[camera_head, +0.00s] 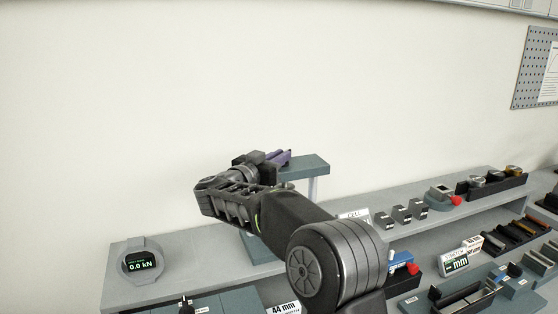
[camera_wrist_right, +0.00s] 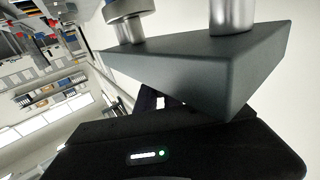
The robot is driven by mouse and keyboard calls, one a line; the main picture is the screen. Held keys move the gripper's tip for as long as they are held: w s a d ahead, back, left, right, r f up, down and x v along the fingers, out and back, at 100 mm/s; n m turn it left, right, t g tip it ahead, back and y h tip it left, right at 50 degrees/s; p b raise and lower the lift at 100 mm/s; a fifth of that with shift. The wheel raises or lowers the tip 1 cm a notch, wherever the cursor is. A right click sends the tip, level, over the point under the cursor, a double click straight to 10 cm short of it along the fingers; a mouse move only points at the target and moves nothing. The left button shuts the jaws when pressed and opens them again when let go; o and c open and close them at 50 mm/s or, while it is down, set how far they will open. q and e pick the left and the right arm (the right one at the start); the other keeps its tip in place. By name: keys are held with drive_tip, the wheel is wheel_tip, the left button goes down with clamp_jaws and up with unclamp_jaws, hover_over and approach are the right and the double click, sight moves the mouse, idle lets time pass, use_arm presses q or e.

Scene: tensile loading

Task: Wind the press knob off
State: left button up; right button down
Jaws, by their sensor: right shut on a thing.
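The press stands on the grey bench shelf, with a blue-grey top plate (camera_head: 304,167) and a pale column under it. In the right wrist view this plate (camera_wrist_right: 205,65) is close and tilted, with two metal columns (camera_wrist_right: 233,14) against it. My right gripper (camera_head: 282,157) is at the left end of the plate, its purple fingers shut. In the right wrist view its fingers (camera_wrist_right: 164,100) run behind the plate. The press knob itself is hidden by the plate and my gripper. My left gripper is not in view.
A round readout (camera_head: 141,262) showing 0.0 kN stands at the left of the shelf (camera_head: 205,258). Small grey blocks (camera_head: 409,211) and a device with a red knob (camera_head: 444,196) stand to the right. Dark trays (camera_head: 493,184) hold parts farther right.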

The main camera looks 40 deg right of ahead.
drive_tip(key=n+t, duration=0.1)
drive_tip(key=n+t+y+b, duration=0.1)
drive_tip(key=t, duration=0.1)
drive_tip(key=n+t+y, duration=0.1)
drive_tip(key=shift+s+d+f+t, duration=0.1)
drive_tip(key=shift+s+d+t, duration=0.1)
drive_tip(key=shift+s+t, duration=0.15)
drive_tip(key=shift+d+f+n+t+y+b, duration=0.1)
drive_tip(key=shift+n+t+y+b, duration=0.65)
drive_tip(key=shift+n+t+y, duration=0.4)
drive_tip(key=n+t+y+b, duration=0.1)
drive_tip(key=b, duration=0.1)
drive_tip(key=n+t+y+b, duration=0.1)
drive_tip(key=y, duration=0.1)
drive_tip(key=shift+s+d+f+n+b, duration=0.1)
drive_tip(key=shift+s+n+b, duration=0.05)
drive_tip(key=shift+n+b, duration=0.15)
drive_tip(key=shift+r+n+t+y+b, duration=0.25)
drive_tip(key=shift+n+t+y+b, duration=0.3)
drive_tip(key=shift+t+y+b, duration=0.3)
drive_tip(key=c, duration=1.5)
unclamp_jaws()
